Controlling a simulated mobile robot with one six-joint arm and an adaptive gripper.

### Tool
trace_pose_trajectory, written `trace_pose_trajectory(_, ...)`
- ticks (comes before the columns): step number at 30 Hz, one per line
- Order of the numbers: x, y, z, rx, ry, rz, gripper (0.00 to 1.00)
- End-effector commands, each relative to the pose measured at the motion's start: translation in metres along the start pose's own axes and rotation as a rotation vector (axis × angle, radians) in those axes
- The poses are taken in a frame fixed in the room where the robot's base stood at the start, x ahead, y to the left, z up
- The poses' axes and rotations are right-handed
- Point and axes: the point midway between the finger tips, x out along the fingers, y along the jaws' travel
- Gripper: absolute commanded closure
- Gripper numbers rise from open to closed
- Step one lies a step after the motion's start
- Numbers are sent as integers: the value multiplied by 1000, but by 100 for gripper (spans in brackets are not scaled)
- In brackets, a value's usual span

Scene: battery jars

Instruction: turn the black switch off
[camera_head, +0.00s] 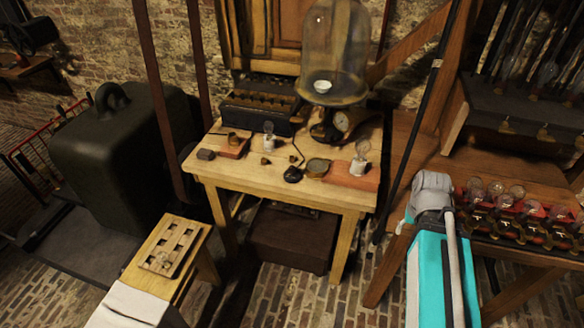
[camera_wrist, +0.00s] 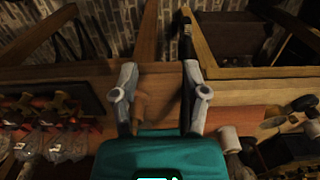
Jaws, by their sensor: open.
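A small black object (camera_head: 293,174) with a thin lever beside it, which looks like the black switch, sits near the front middle of the wooden table (camera_head: 230,174). I cannot tell the lever's setting. A dark shape at the right edge of the wrist view (camera_wrist: 305,102) seems to be the same object. My gripper (camera_wrist: 160,98) is open and empty, its two grey fingers apart. It is off to one side of the black object and not touching it. In the head view my teal arm is at the right and the fingers are not clear.
A bulb (camera_head: 361,155) on a red board and a brass round item (camera_head: 317,167) stand right of the black object. A glass bell jar (camera_head: 335,50) stands behind. Red-topped jars (camera_head: 510,215) fill a bench at right. Another bulb (camera_head: 268,130) stands at left.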

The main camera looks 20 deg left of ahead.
Motion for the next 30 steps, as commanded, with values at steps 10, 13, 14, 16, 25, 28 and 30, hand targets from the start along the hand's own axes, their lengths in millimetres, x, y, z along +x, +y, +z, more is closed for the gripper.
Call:
trace_pose_trajectory(10, -13, -50, -63, 30, 0, 0, 25)
trace_pose_trajectory(13, -19, -79, -91, 50, 0, 0, 25)
trace_pose_trajectory(14, -21, -89, -99, 56, 0, 0, 25)
trace_pose_trajectory(16, -25, -113, -118, 71, 0, 0, 25)
trace_pose_trajectory(25, -43, -230, -185, 135, 0, -1, 25)
trace_pose_trajectory(28, -49, -274, -203, 155, 0, -1, 25)
trace_pose_trajectory(30, -52, -304, -213, 171, 0, -1, 25)
